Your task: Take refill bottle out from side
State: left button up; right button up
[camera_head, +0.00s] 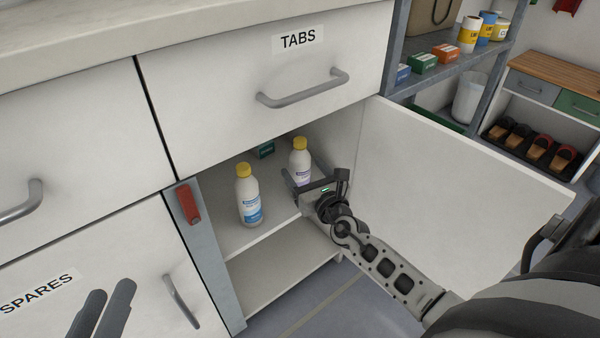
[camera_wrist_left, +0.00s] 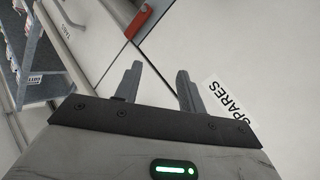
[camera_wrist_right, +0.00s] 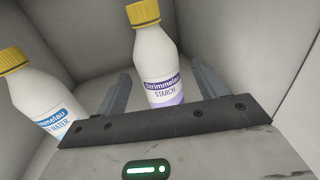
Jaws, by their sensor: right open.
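Two white bottles with yellow caps stand upright on the cabinet's upper shelf. The front left one has a blue label ending in "WATER" (camera_head: 249,197); it also shows in the right wrist view (camera_wrist_right: 38,98), outside the fingers. The other, with a purple "STARCH" label (camera_head: 300,158), stands further right and shows in the right wrist view (camera_wrist_right: 156,52). My right gripper (camera_head: 306,180) is inside the cabinet, open, with its fingers on either side of the starch bottle; contact cannot be told. My left gripper (camera_head: 102,308) is open and empty before the SPARES door; it also shows in its wrist view (camera_wrist_left: 157,85).
The cabinet door (camera_head: 450,180) stands open to the right of my right arm. The TABS drawer (camera_head: 270,75) is shut above the opening. A red item (camera_head: 188,204) is on the left cabinet post. A dark green box (camera_head: 265,150) sits behind the bottles.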

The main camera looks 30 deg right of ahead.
jog(key=shift+w+d+b, duration=0.15)
jog(key=shift+w+b, duration=0.15)
jog(key=shift+w, duration=1.1)
jog(key=c, duration=1.2)
pick_arm(q)
jog(key=shift+w+a+r+m+t, duration=0.1)
jog(key=shift+w+r+m+t, duration=0.45)
jog(key=shift+r, duration=0.3)
pick_arm(e)
jog(key=shift+c, duration=0.3)
pick_arm(q)
jog(key=shift+r, duration=0.1)
pick_arm(e)
jog(key=shift+r, duration=0.2)
